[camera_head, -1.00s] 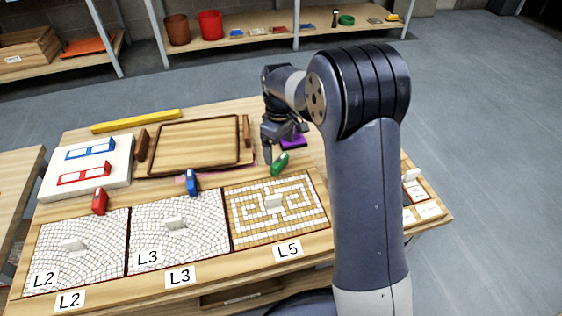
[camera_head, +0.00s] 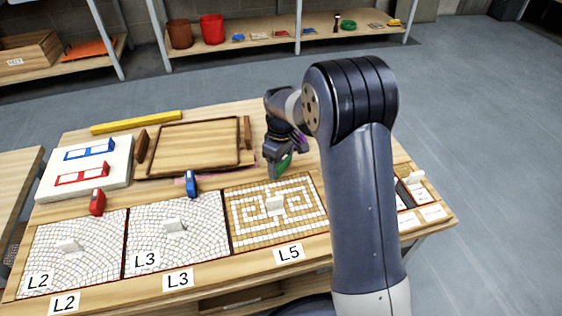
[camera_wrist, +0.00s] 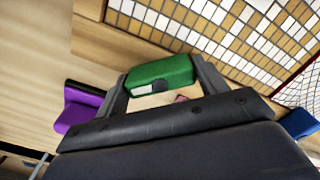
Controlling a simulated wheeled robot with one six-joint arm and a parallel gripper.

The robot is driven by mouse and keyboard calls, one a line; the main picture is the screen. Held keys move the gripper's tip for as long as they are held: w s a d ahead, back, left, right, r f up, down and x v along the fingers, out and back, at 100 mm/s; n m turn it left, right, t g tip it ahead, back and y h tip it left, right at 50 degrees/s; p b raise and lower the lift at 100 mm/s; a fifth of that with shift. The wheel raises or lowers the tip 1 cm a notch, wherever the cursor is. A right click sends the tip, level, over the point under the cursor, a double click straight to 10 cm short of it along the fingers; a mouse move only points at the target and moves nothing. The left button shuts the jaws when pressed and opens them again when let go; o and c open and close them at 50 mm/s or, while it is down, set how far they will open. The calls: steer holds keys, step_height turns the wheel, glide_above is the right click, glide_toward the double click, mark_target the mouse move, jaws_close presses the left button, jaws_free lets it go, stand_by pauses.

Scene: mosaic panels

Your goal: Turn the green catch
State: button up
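The green catch (camera_head: 284,163) sits at the back edge of the L5 panel (camera_head: 312,224). My gripper (camera_head: 276,168) is low over it and hides part of it in the head view. In the wrist view the green catch (camera_wrist: 160,73) lies between my two spread fingers (camera_wrist: 163,82), one near each end. I cannot tell whether the fingers touch it. The L5 panel's white and tan tiles (camera_wrist: 225,30) show beyond the catch.
A blue catch (camera_head: 191,184) and a red catch (camera_head: 97,202) stand behind the two L3 and L2 panels. A purple block (camera_wrist: 78,108) is close to my gripper on the left in the wrist view. A wooden tray (camera_head: 240,140) lies behind.

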steer(key=c, duration=0.5)
steer(key=shift+r+m, duration=0.1)
steer(key=shift+m, duration=0.2)
steer(key=m+p, duration=0.3)
steer(key=shift+r, duration=0.1)
steer(key=shift+m+p, duration=1.2)
steer(key=shift+m, duration=1.1)
steer(key=o, duration=1)
steer(key=shift+c, duration=0.2)
